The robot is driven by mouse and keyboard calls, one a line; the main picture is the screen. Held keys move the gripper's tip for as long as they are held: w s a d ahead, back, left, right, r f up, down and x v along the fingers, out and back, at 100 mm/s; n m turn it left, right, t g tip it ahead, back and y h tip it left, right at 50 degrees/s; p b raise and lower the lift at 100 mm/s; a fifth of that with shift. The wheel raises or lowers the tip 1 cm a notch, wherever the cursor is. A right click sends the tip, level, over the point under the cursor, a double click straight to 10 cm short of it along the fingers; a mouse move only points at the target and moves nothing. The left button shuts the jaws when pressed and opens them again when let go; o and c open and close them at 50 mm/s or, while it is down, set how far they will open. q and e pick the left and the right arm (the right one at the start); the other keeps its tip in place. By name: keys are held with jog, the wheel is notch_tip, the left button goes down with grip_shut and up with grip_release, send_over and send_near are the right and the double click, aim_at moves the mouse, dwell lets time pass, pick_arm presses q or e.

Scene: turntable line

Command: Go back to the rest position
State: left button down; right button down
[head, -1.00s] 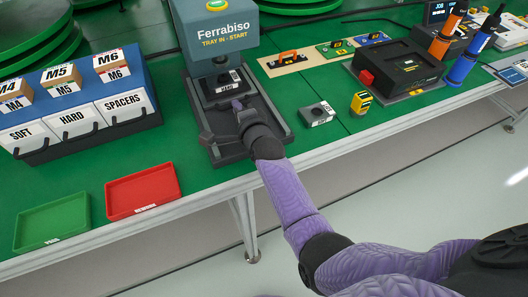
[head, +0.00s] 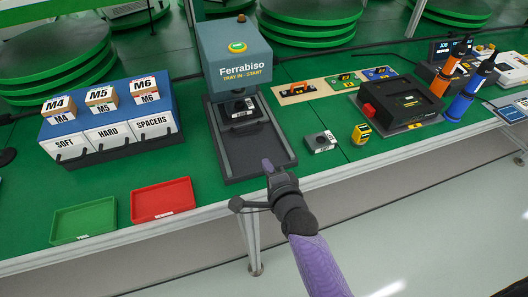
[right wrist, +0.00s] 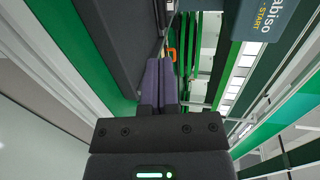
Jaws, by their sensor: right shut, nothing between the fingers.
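My right gripper (head: 268,168) is shut and empty. In the head view it is over the front edge of the bench, at the near end of the dark tray of the Ferrabiso machine (head: 236,60). In the right wrist view its two purple-grey fingers (right wrist: 158,85) lie together with nothing between them. A dark block with a white label (head: 241,108) sits at the back of the tray, under the machine's head. The near part of the tray (head: 246,152) is bare. My left gripper is not in view.
A green tray (head: 85,220) and a red tray (head: 162,200) lie at the front left, below a blue bin rack (head: 105,115). A small labelled block (head: 320,142), a yellow tape measure (head: 361,133) and a black fixture (head: 402,103) stand to the right. The floor in front is clear.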

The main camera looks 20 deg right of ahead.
jog(key=shift+s, duration=0.1)
jog(key=shift+s+f+n, duration=0.2)
jog(key=shift+s+n, duration=0.05)
jog(key=shift+n, duration=0.15)
jog(key=s+d+n+g, duration=0.2)
jog(key=s+n+g, duration=1.1)
jog(key=s+n, duration=0.8)
jog(key=s+d+f+m+g, duration=0.1)
jog(key=s+f, duration=0.3)
jog(key=f, duration=0.6)
jog(key=s+f+m, duration=0.1)
jog(key=s+f, duration=0.2)
jog(key=f, duration=0.7)
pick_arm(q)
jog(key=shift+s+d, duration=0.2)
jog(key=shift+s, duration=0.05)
pick_arm(e)
jog(key=s+d+f, duration=0.2)
jog(key=s+f, duration=0.2)
jog(key=s, duration=0.3)
jog(key=s+d+f+g+h, duration=0.1)
jog(key=s+d+f, duration=0.1)
jog(key=s+f, duration=0.2)
jog(key=shift+s+f+g, duration=0.3)
jog(key=shift+s+f, duration=0.1)
jog(key=shift+s, duration=1.1)
